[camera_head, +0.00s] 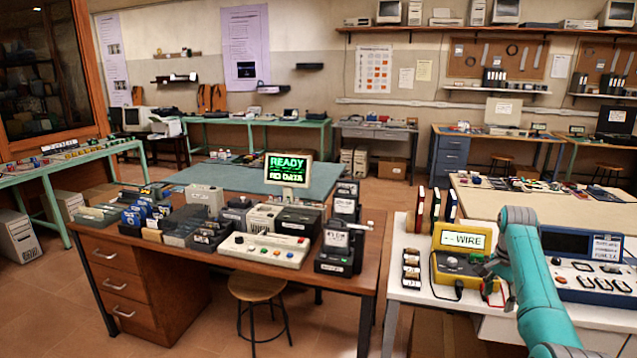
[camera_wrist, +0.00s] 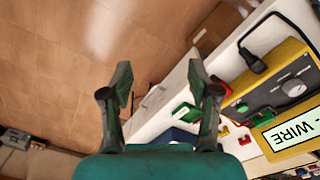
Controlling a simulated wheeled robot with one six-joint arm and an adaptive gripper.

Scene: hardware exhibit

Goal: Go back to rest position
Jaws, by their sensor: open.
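My gripper (camera_wrist: 160,88) is open in the wrist view, its two dark green fingers spread apart with nothing between them. Behind the gap are the tiled floor and the edge of a white table. In the head view my teal arm reaches up from the lower right over the white table (camera_head: 408,262). Its end is beside a yellow device (camera_head: 445,272) with a screen reading "WIRE". The gripper's fingers are small and hard to make out there. The yellow device also shows at the right of the wrist view (camera_wrist: 262,88), to the right of the fingers.
A blue-framed panel device (camera_head: 590,285) stands right of my arm. Upright binders (camera_head: 434,210) stand behind the yellow device. A brown desk (camera_head: 345,272) crowded with devices, with a stool (camera_head: 258,288) under it, is at the left. Open floor (camera_head: 40,310) shows at far left.

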